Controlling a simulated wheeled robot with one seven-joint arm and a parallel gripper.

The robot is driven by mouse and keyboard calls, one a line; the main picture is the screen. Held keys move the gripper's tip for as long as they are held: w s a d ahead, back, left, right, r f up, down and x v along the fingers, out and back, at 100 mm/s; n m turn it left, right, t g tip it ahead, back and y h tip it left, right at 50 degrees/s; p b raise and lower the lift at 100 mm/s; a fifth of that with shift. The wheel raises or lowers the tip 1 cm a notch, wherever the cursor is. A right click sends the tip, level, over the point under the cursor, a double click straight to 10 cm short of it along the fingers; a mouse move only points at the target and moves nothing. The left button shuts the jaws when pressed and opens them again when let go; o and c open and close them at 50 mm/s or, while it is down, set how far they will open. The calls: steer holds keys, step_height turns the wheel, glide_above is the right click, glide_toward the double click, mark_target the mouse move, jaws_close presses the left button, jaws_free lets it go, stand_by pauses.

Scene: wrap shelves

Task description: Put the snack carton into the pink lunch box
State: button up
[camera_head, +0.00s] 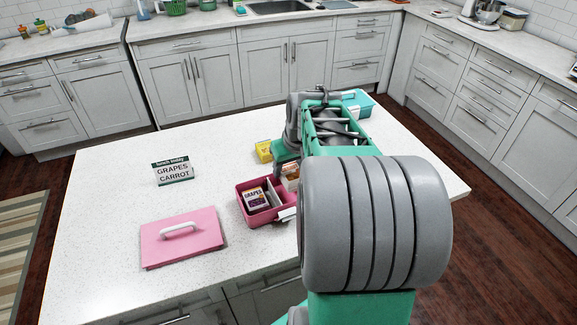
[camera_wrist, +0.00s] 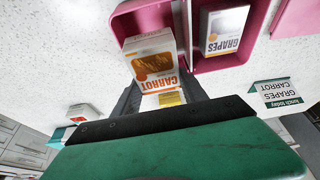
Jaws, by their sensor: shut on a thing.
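My gripper (camera_wrist: 158,92) is shut on the carrot carton (camera_wrist: 152,62), a white and orange box with its label upside down in the wrist view. In the head view the carton (camera_head: 291,177) is at the right part of the pink lunch box (camera_head: 262,222), partly hidden by my arm. The wrist view shows it overlapping one compartment of the box (camera_wrist: 210,69); I cannot tell whether it touches the floor. A grapes carton (camera_head: 256,198) sits in the other compartment. A small sign (camera_head: 173,171) reads "lunch today GRAPES CARROT".
The pink lid (camera_head: 181,238) with a white handle lies on the counter left of the box. A yellow box (camera_head: 264,151) stands behind the lunch box. A teal container (camera_head: 358,104) is at the far right.

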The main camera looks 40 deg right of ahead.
mark_target(295, 176)
steer(key=shift+f, duration=0.4)
steer(key=o, duration=1.5)
steer(key=shift+r, duration=0.15)
steer(key=d+v, duration=0.1)
steer(key=v, duration=1.2)
steer(key=s+a+f, duration=0.2)
steer(key=a+f, duration=0.1)
steer(key=a, duration=0.4)
steer(key=s+a+f+n, duration=0.1)
steer(key=s+a+f, duration=0.1)
steer(key=a+f, duration=0.2)
steer(key=s+a+f+n, duration=0.1)
steer(key=s+a+f, duration=0.1)
steer(key=a, duration=0.8)
steer(key=shift+a+f+g+y, duration=0.3)
steer(key=shift+f+y, duration=0.1)
steer(key=shift+f, duration=0.35)
